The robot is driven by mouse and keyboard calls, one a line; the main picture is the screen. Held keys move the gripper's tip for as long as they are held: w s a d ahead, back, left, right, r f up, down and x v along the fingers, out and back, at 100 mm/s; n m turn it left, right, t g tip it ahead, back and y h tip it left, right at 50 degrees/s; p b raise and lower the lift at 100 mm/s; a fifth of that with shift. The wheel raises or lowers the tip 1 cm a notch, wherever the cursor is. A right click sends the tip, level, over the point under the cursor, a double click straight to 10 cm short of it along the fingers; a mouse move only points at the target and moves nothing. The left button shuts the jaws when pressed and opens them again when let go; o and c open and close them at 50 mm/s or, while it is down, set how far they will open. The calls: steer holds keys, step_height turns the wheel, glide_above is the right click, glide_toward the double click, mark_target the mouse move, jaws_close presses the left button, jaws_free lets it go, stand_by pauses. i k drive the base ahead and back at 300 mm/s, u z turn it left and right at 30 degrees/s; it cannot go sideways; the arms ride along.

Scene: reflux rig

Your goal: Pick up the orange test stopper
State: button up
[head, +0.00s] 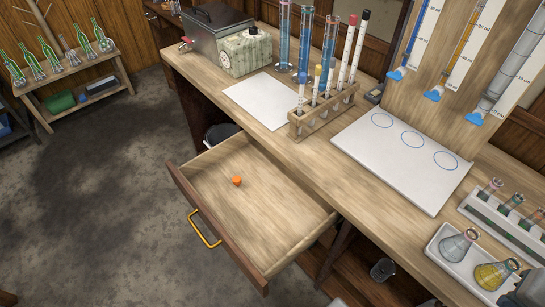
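A small orange stopper (237,181) lies in the open drawer (265,215), in its left part toward the front. The rest of the drawer floor looks bare. The drawer is pulled out from under the wooden bench and has a yellow handle (205,229) on its front. My gripper is not in view.
On the bench (215,88) above stand a test tube rack (322,112), tall cylinders (306,45), a patterned box (246,52) and a white board with circles (403,158). A white tray with flasks (474,263) is at the right. The grey floor left of the drawer is clear.

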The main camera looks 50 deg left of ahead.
mark_target(236, 179)
steer(key=k, duration=0.3)
steer(key=z, duration=2.2)
steer(key=k, duration=2)
steer(key=u, duration=2.25)
steer(key=i, duration=0.5)
steer(key=u, duration=0.05)
